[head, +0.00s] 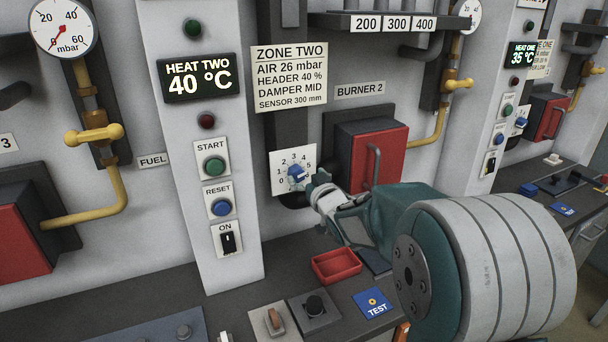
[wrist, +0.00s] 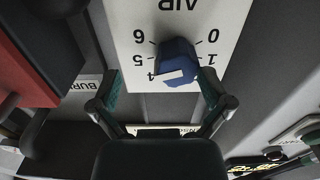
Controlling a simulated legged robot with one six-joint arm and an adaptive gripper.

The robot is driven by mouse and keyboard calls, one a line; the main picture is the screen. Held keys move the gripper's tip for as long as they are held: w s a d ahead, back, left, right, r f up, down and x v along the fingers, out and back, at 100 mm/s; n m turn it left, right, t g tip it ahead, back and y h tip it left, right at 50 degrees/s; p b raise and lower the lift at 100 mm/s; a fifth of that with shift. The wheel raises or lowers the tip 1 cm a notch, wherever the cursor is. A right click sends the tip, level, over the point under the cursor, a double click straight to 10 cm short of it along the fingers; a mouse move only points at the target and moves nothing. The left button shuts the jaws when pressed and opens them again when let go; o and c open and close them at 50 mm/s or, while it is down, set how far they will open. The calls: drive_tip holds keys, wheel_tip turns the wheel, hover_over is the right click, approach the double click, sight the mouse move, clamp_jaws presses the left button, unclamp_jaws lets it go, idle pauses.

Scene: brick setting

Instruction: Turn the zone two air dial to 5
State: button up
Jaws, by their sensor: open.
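The zone two air dial is a white plate (head: 278,184) with a blue knob (head: 295,173), below the ZONE TWO sign. In the wrist view the plate is upside down, and the knob (wrist: 177,60) carries a white mark on its lower side, near the 4. The exact reading is unclear. The 2 and 3 are hidden behind the knob there. My gripper (head: 319,186) is just right of the knob in the head view. In the wrist view my gripper (wrist: 160,82) is open, one finger left of the knob and the other close by its right side. I see no grip.
A red burner box (head: 380,152) with a handle stands right of the dial. The HEAT TWO panel (head: 200,120) with buttons stands left. Below lies a bench with a red tray (head: 337,266), a black knob (head: 315,304) and a blue TEST card (head: 373,303).

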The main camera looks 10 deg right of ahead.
drive_tip(key=shift+w+a+r, duration=0.1)
drive_tip(key=shift+w+a, duration=0.45)
drive_tip(key=shift+a, duration=0.8)
drive_tip(key=shift+d, duration=0.25)
drive_tip(key=c, duration=0.8)
drive_tip(key=shift+s+d, duration=0.1)
drive_tip(key=shift+d, duration=0.3)
drive_tip(key=c, duration=0.3)
drive_tip(key=shift+c, duration=0.2)
drive_tip(key=shift+a, duration=0.1)
drive_tip(key=shift+m, duration=0.7)
